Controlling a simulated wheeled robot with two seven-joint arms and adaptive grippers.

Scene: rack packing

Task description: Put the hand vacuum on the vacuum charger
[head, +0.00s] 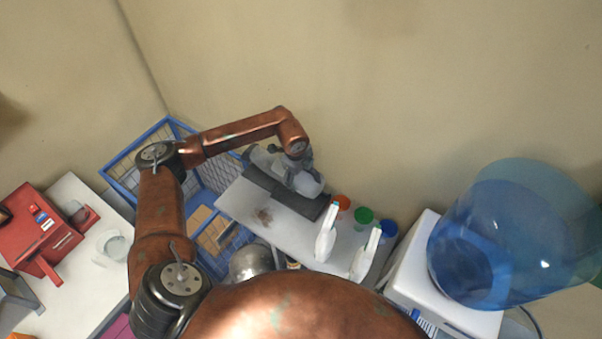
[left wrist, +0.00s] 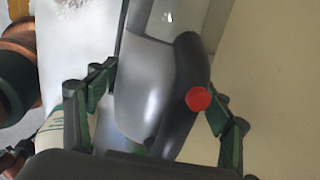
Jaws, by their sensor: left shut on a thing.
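The hand vacuum (head: 308,185), pale grey with dark parts, is at the back of the white shelf top in the head view. In the left wrist view the vacuum (left wrist: 148,85) shows a grey body, a clear part and a red button. My left gripper (head: 297,168) is shut on it, with a finger on each side in the left wrist view (left wrist: 155,120). A long dark base, seemingly the vacuum charger (head: 262,181), lies under the vacuum. I cannot tell whether the vacuum touches it. The gripper and vacuum partly hide the base. My right gripper is not in view.
Two white spray bottles (head: 326,234) and several jars with coloured lids (head: 363,215) stand right of the dark base. A blue wire basket (head: 125,170) is at left. A blue water jug (head: 495,245) stands at right. The wall is close behind.

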